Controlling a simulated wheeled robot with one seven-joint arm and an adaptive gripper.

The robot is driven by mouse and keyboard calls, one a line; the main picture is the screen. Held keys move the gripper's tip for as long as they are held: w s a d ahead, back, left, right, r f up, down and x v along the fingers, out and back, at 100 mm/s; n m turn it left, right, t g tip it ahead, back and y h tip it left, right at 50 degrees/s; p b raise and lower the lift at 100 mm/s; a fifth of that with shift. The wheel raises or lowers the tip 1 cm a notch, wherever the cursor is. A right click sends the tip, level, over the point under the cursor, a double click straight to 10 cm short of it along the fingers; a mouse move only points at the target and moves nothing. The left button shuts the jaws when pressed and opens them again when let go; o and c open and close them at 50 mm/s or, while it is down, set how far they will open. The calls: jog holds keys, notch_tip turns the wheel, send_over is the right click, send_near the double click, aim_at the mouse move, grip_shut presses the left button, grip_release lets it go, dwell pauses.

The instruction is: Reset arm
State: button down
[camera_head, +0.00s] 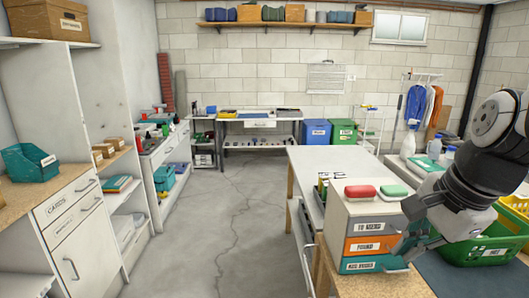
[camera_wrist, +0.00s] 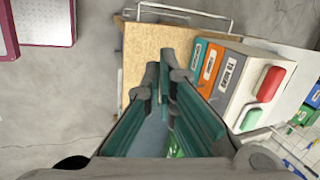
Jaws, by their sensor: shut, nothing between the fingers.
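My gripper (camera_head: 398,250) is at the right in the head view, at the end of my arm, in front of the right side of a small drawer unit (camera_head: 350,209). In the wrist view the teal fingers of my gripper (camera_wrist: 163,68) come together at the tips with nothing between them. The drawer unit has a grey, an orange and a teal drawer with labels; its drawers also show in the wrist view (camera_wrist: 209,66), right of the fingertips. I cannot tell whether the fingers touch it.
A red box (camera_head: 360,191) and a green-topped box (camera_head: 392,191) lie on the drawer unit. A green basket (camera_head: 478,247) stands right of it, partly behind my arm. A long white table (camera_head: 325,160) is behind. The concrete floor (camera_head: 235,220) in the middle is clear. Shelves line the left wall.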

jog(key=s+a+n+h, duration=0.1)
jog(key=s+a+n, duration=0.4)
jog(key=s+n, duration=0.8)
jog(key=n, duration=0.2)
jog(key=shift+r+n, duration=0.25)
jog(key=shift+n, duration=0.15)
dwell(0.7)
